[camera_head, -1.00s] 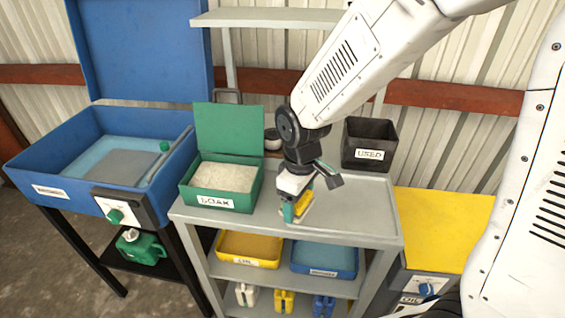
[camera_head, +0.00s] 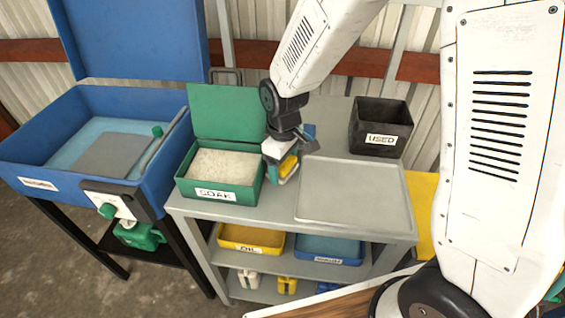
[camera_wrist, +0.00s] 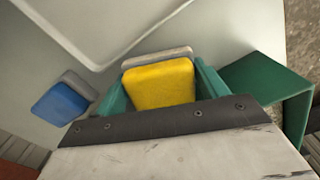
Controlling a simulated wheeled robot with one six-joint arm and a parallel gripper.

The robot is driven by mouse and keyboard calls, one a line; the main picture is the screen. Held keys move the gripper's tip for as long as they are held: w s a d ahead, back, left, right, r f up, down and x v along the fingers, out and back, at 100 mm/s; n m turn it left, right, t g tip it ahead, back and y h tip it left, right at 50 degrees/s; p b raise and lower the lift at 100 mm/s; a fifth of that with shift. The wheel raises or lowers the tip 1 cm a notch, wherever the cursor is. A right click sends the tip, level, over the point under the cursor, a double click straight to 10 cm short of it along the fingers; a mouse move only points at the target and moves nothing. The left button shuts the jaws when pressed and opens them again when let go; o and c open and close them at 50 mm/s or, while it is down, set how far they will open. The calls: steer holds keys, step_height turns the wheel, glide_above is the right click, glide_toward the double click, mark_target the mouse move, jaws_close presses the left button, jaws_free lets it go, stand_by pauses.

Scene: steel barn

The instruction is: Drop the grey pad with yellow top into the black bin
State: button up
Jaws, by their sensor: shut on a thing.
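The grey pad with yellow top (camera_head: 289,166) is between the green fingers of my gripper (camera_head: 283,172), which is shut on it. In the wrist view the yellow top (camera_wrist: 160,84) fills the gap between the fingers, with a grey edge behind it. My gripper is at the shelf top, between the green SOAK box and the grey tray; I cannot tell whether the pad touches the surface. The black bin (camera_head: 380,136), labelled USED, stands upright at the back right of the shelf top, apart from my gripper.
The open green SOAK box (camera_head: 219,192) is just left of my gripper. A shallow grey tray (camera_head: 352,212) lies empty to the right. A blue-topped pad (camera_wrist: 60,103) lies near the gripper. A blue basin (camera_head: 168,155) stands far left. Yellow and blue trays sit below.

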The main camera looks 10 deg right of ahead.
steer(key=shift+f, duration=0.25)
steer(key=o, duration=0.9)
steer(key=shift+f, duration=0.15)
steer(key=shift+o, duration=0.2)
step_height(320, 180, up, 12)
steer(key=shift+r, duration=0.25)
